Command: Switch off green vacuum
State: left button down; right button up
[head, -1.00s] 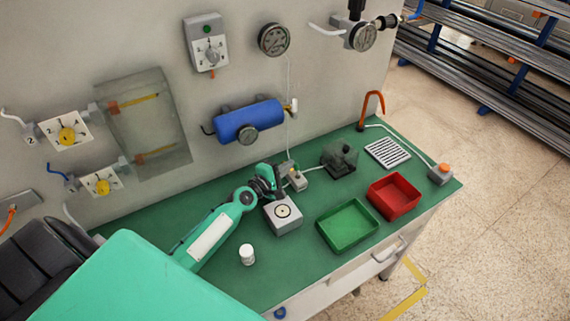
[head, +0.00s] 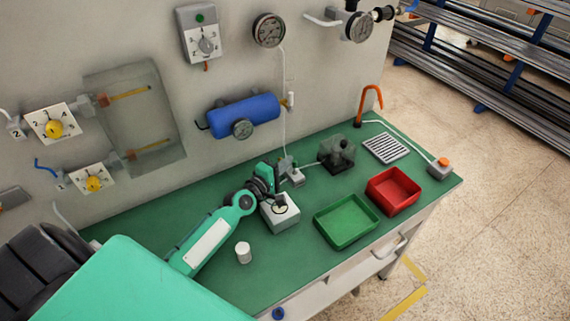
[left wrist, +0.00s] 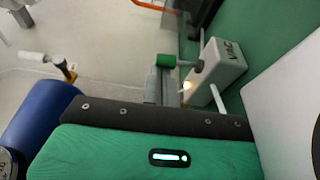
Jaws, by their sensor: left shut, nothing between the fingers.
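The vacuum switch box (left wrist: 222,62), pale and marked VAC, is in the left wrist view. A rod runs left from its round grey pivot to a green cap (left wrist: 166,60). A small warm light glows by the box. In the head view the box (head: 297,178) is small, on the green bench by the wall. My left gripper (head: 286,164) is shut and empty beside it. In the left wrist view its grey fingers (left wrist: 168,82) are just below the green cap; I cannot tell whether they touch it. My right gripper is not in view.
A white block (head: 284,218) with a ring on top is close in front of my gripper. A green bin (head: 345,239), a red bin (head: 394,207) and a small white jar (head: 243,253) are on the bench (head: 300,262). A blue tank (head: 246,115) hangs on the wall.

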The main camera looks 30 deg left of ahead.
pick_arm(q)
notch_tip(320, 180, up, 20)
jog(key=p, duration=0.3)
dwell(0.3)
